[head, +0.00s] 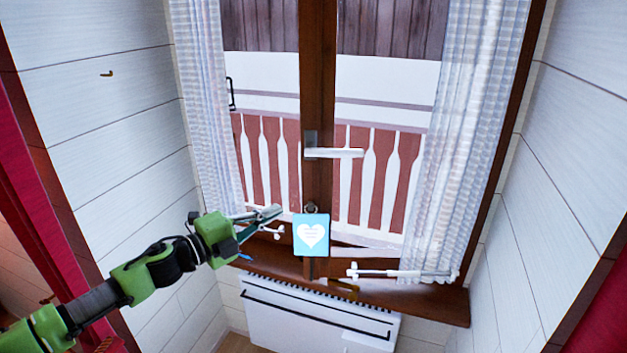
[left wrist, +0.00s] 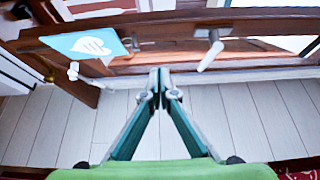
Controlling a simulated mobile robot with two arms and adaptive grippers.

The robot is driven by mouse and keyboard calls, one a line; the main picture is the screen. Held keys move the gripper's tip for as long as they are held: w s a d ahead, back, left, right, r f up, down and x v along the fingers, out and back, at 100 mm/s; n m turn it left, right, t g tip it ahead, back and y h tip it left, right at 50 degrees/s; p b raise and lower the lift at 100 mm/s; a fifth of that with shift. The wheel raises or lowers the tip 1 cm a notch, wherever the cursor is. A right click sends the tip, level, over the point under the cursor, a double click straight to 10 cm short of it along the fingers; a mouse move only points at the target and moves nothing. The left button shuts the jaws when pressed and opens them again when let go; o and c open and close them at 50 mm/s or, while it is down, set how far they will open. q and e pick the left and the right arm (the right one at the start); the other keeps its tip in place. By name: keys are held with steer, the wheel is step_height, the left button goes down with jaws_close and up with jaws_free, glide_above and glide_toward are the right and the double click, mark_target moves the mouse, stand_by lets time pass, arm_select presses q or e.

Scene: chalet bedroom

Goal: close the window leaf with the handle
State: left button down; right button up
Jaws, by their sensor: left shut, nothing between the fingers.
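The window has brown wooden frames, with a dark upright post (head: 318,85) in the middle. A white lever handle (head: 340,153) on a dark plate is on this post and points right, about level. The handle also shows in the left wrist view (left wrist: 210,55), near the top. I cannot tell how far the leaf stands open. My left gripper (head: 277,212) is shut and empty, below and left of the handle and apart from it. Its shut fingertips show in the left wrist view (left wrist: 160,84). My right gripper is not in view.
A blue card with a white heart (head: 311,236) hangs below the handle, right of my left gripper. Pale curtains (head: 465,150) hang at both sides. A brown sill (head: 440,302) lies below, with a white radiator (head: 300,318) under it. White rods (head: 400,273) show low at the window.

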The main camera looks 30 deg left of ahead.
arm_select(q)
steer(key=p+x, duration=0.1)
steer(key=x, duration=0.2)
steer(key=a+p+x, duration=0.1)
steer(key=x, duration=0.3)
steer(key=p+x, duration=0.1)
steer(key=x, duration=0.3)
steer(key=shift+w+a+r+p, duration=0.15)
steer(key=shift+a+r+p, duration=0.15)
steer(key=shift+p, duration=0.1)
steer(key=shift+w+a+f, duration=0.15)
steer(key=shift+w+a, duration=0.25)
steer(key=shift+w, duration=0.2)
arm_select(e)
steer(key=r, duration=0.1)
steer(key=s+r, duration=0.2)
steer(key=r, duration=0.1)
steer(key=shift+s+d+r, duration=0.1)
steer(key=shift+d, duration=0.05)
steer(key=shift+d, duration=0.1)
